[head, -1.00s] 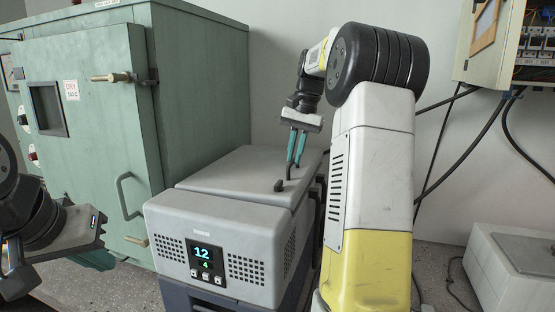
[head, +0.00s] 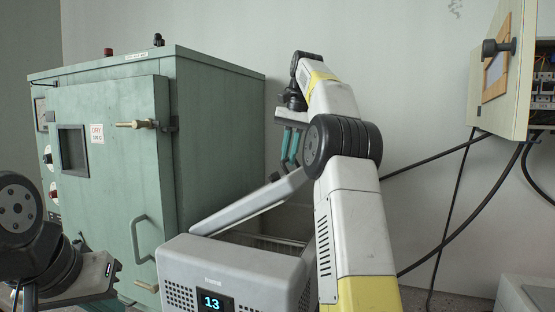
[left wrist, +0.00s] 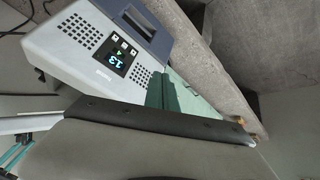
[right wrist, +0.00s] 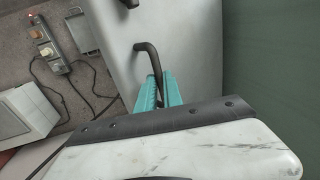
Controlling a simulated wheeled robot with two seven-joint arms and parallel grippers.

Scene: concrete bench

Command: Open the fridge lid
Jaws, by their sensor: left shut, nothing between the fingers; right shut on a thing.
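The grey fridge (head: 235,262) stands at the bottom centre of the head view, its display reading 13. Its lid (head: 250,203) is tilted up, raised at the right side, with a gap over the opening. My right gripper (head: 289,160) is at the raised end of the lid. In the right wrist view its teal fingers (right wrist: 158,88) are shut on the dark bent lid handle (right wrist: 149,54). My left gripper (left wrist: 163,82) is shut and empty; the fridge front (left wrist: 75,35) shows beyond it in the left wrist view.
A green oven cabinet (head: 115,180) stands left of and behind the fridge. An open electrical box (head: 500,75) with hanging black cables (head: 455,215) is on the wall at right. A power strip (right wrist: 48,48) and cables lie on the floor. A white box (head: 525,292) stands at lower right.

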